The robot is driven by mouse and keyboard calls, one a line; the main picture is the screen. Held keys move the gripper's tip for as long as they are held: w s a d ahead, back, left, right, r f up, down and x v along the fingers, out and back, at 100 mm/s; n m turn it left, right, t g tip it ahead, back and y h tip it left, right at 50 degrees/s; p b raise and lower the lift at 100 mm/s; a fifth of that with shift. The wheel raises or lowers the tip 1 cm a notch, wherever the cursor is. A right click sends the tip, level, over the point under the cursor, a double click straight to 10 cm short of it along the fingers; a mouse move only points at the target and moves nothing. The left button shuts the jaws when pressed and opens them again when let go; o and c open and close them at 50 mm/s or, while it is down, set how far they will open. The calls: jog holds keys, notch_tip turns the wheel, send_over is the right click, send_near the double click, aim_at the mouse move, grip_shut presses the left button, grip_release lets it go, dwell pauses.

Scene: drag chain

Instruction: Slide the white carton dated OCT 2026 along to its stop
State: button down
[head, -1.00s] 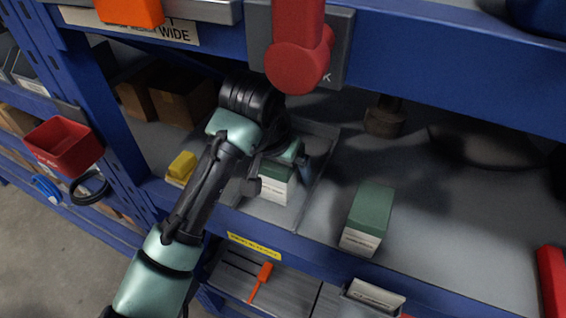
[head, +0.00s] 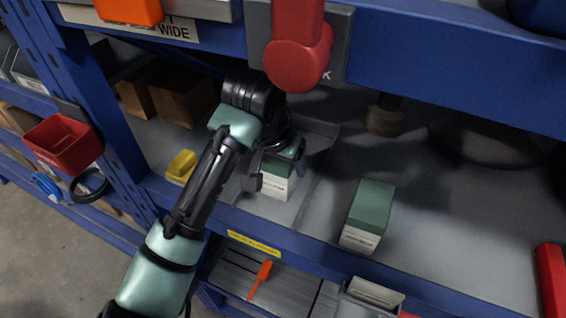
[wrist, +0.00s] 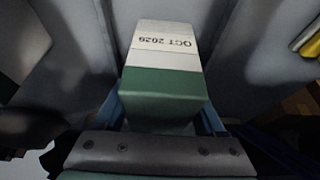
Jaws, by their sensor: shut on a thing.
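The white and green carton (head: 278,183) stands in a shallow grey tray (head: 316,172) on the blue-edged shelf. In the wrist view the carton (wrist: 165,58) shows its white band with "OCT 2026" printed upside down, and its green part lies nearest me. My gripper (head: 282,158) is shut on the carton; its blue fingers (wrist: 162,108) are on either side of the green part in the wrist view. My arm and hand hide part of the carton in the head view. I cannot make out the stop.
A second green and white carton (head: 368,215) stands to the right on open shelf. A yellow block (head: 181,166) lies to the left of the tray. A red knob (head: 298,65) hangs from the beam above. Brown boxes (head: 180,98) stand at the back left.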

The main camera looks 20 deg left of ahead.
jog(key=shift+w, duration=0.8)
jog(key=shift+w, duration=0.2)
jog(key=shift+w+d+p, duration=0.15)
jog(key=shift+w+p, duration=0.2)
jog(key=shift+w, duration=3.2)
jog(key=shift+w, duration=0.2)
jog(key=shift+w+b, duration=0.5)
jog(key=shift+w, duration=0.15)
jog(key=shift+w, duration=0.15)
jog(key=shift+w, duration=0.35)
jog(key=shift+w+d, duration=0.1)
jog(key=shift+w, duration=0.05)
